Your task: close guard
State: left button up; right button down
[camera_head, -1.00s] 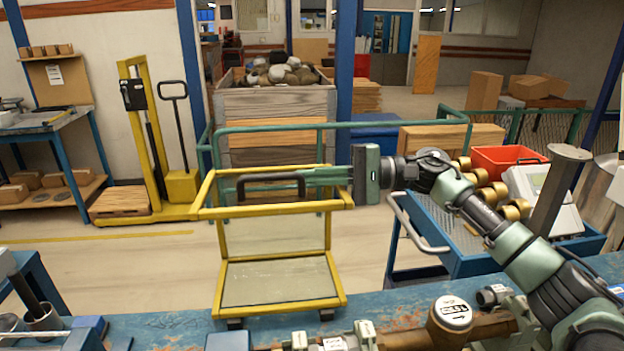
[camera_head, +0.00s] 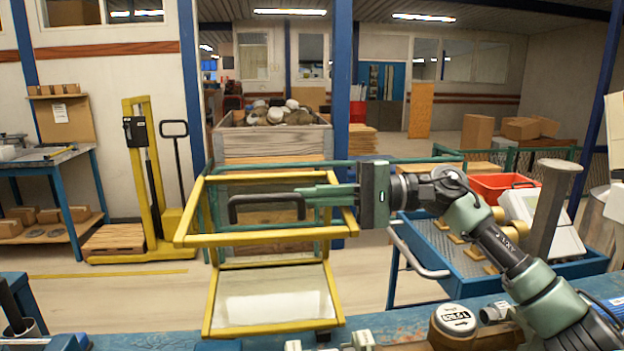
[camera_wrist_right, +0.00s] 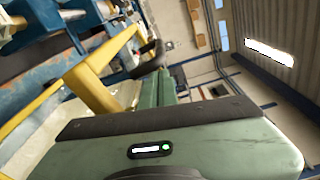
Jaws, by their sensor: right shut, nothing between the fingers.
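The guard is a yellow frame (camera_head: 250,238) with clear panels, standing at the far edge of the blue bench. Its upper part juts toward me and its lower panel (camera_head: 270,306) slopes down to the bench. A black bar handle (camera_head: 266,199) shows within the upper frame. My right gripper (camera_head: 318,194) reaches in from the right, its fingers shut beside the right end of the handle; I cannot tell whether they touch it. In the right wrist view the fingers (camera_wrist_right: 165,88) lie near the yellow frame (camera_wrist_right: 95,85) and the black handle (camera_wrist_right: 150,56). My left gripper is not in view.
A round meter (camera_head: 455,319) sits on pipework on the bench, below my right arm. A blue cart (camera_head: 455,285) with a red bin (camera_head: 500,186) stands to the right. A green rail (camera_head: 400,160) runs behind the guard.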

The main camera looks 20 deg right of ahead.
jog(key=shift+s+r, duration=0.1)
notch_tip(320, 180, up, 20)
jog(key=shift+p, duration=0.35)
